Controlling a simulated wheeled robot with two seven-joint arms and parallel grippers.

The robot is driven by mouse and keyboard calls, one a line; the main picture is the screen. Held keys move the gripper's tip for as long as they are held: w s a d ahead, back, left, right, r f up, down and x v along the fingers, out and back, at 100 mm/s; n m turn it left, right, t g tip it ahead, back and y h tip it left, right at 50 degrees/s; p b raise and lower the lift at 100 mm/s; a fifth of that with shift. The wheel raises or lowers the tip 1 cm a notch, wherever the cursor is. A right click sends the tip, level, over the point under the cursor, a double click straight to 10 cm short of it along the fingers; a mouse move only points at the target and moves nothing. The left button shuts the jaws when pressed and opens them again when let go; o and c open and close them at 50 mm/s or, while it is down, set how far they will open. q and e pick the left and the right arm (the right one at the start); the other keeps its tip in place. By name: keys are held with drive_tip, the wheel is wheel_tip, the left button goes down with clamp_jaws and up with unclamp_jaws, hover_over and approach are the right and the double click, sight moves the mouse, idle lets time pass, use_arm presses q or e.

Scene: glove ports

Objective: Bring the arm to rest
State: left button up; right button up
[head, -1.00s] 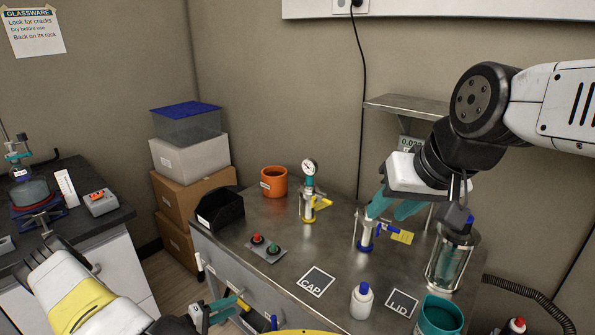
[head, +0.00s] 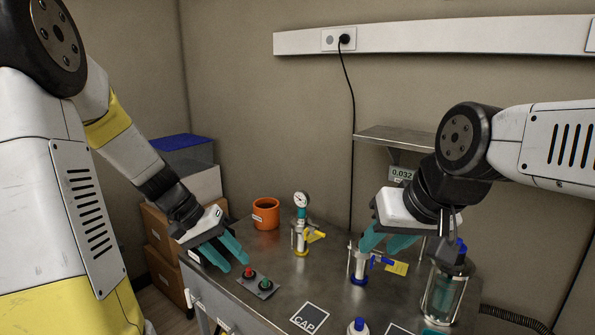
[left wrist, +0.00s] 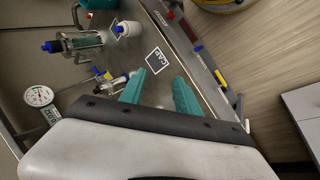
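My left arm comes in from the left in the head view. My right gripper (head: 383,249) hangs above and beside the blue-valved fitting (head: 358,267). Its two teal fingers are apart with nothing visible between them.
A gauge fitting (head: 300,228) and an orange pot (head: 265,214) stand at the back. A glass vessel (head: 443,292) stands right of my right gripper. A CAP mark (head: 309,318) lies in front, and a white bottle (left wrist: 127,28) is near it. A shelf (head: 396,137) overhangs the back right.

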use_arm(q)
drive_tip(key=s+d+r+t+y, duration=0.1)
drive_tip(key=s+r+t+y, duration=0.3)
drive_tip(key=s+r, duration=0.8)
drive_tip(key=shift+s+r+t, duration=0.35)
drive_tip(key=shift+r+t, duration=0.25)
drive_tip(key=shift+r, duration=0.1)
drive_tip(key=shift+d, duration=0.1)
